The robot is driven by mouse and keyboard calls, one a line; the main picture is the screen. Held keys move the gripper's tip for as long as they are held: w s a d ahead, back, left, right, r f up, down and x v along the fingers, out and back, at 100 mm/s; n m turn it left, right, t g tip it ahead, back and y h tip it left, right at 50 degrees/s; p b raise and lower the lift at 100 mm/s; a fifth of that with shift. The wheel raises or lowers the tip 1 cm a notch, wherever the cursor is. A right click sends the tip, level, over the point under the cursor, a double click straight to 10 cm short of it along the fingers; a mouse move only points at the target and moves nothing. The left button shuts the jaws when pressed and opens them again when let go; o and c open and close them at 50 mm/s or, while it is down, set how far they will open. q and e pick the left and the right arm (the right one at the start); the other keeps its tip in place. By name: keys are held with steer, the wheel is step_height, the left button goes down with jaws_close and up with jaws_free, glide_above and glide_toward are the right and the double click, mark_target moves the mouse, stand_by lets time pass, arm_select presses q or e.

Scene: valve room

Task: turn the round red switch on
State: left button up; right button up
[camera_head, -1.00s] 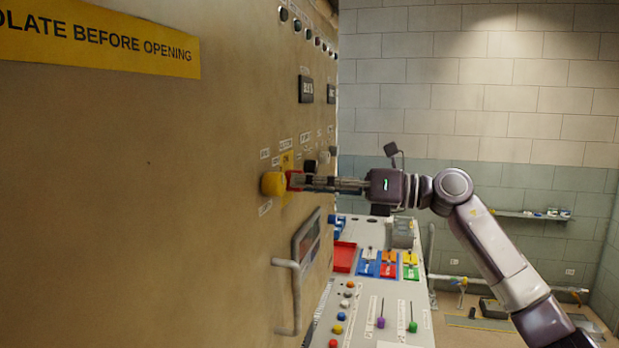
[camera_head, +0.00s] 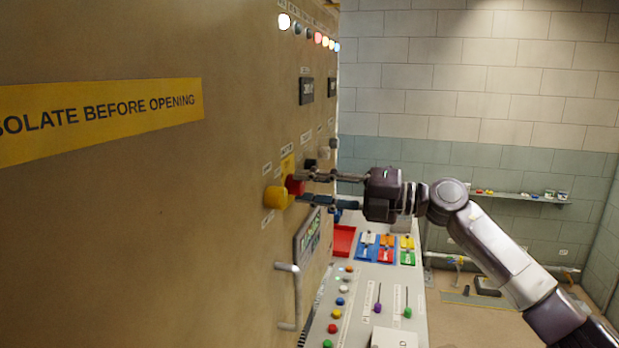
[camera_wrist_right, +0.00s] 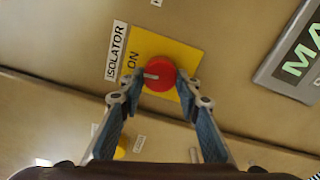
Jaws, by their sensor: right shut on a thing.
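The round red switch (camera_head: 294,187) sits on a yellow plate on the tan cabinet wall. In the right wrist view the red switch (camera_wrist_right: 160,75) shows a pale pointer aimed left, toward the side with the word ON. The yellow plate (camera_wrist_right: 188,52) is beside an ISOLATOR label (camera_wrist_right: 117,52). My right gripper (camera_head: 303,187) reaches in from the right, its fingers on either side of the red switch, shut on it. The fingers (camera_wrist_right: 160,88) also show in the wrist view, one each side. My left gripper is not in view.
A yellow knob (camera_head: 276,197) protrudes just left of the red switch. A lit display (camera_head: 307,235) and a grey handle (camera_head: 293,290) are below. Lit lamps (camera_head: 318,38) run along the cabinet top. A sloped console (camera_head: 370,290) with buttons stands below my right arm.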

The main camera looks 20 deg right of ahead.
steer(key=shift+d+r+m+p, duration=0.15)
steer(key=shift+r+m+p, duration=0.1)
steer(key=shift+m+p, duration=0.35)
steer(key=o, duration=1.1)
steer(key=shift+w+f, duration=0.1)
steer(key=shift+f, duration=0.1)
steer(key=shift+d, duration=0.1)
steer(key=shift+s+d, duration=0.25)
steer(key=v, duration=1.1)
steer(key=shift+d, duration=0.1)
